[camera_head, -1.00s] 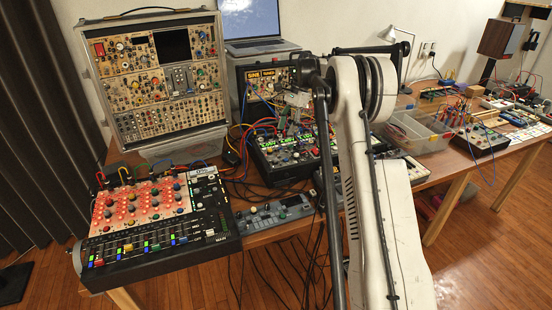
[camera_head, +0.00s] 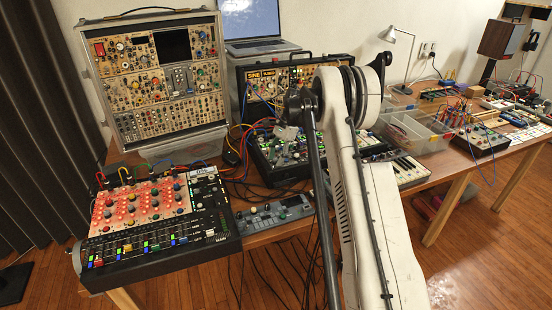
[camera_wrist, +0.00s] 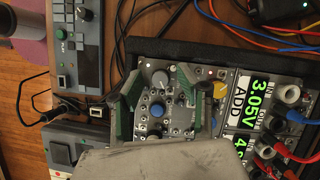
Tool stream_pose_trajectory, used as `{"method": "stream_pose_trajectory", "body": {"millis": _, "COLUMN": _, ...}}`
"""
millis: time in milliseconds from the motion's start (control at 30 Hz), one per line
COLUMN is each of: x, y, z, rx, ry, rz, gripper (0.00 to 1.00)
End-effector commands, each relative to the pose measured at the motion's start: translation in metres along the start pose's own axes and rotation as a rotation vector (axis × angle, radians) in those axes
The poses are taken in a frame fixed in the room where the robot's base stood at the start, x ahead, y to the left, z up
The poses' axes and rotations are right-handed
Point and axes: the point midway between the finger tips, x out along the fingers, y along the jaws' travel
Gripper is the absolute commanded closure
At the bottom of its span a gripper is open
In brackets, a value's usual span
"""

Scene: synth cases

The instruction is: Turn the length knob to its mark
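My gripper (camera_wrist: 159,88) is open in the wrist view, its two green-padded fingers apart over a module panel. Between the fingers show a grey-white knob (camera_wrist: 160,78) and a blue knob (camera_wrist: 156,109). A yellow knob (camera_wrist: 220,90) stands just right of the right finger. I cannot read any knob label or see a mark, so I cannot tell which is the length knob. In the head view the gripper, small and partly hidden behind my arm, is low over the black synth case (camera_head: 262,166). Contact with a knob cannot be made out.
Lit green displays (camera_wrist: 241,120) and patch cables (camera_wrist: 291,118) lie right of the gripper. A slim grey controller (camera_head: 274,215) lies in front of the case. A red-lit mixer (camera_head: 140,205) stands at left and a clear plastic bin (camera_head: 428,140) at right.

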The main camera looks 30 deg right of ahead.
Motion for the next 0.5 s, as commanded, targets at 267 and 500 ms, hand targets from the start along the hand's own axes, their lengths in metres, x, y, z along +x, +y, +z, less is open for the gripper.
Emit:
{"method": "stream_pose_trajectory", "body": {"millis": 267, "x": 0.0003, "y": -0.0001, "z": 0.0, "rx": 0.0, "ry": 0.0, "rz": 0.0, "gripper": 0.73}}
{"method": "stream_pose_trajectory", "body": {"millis": 500, "x": 0.0001, "y": -0.0001, "z": 0.0, "rx": 0.0, "ry": 0.0, "rz": 0.0, "gripper": 1.0}}
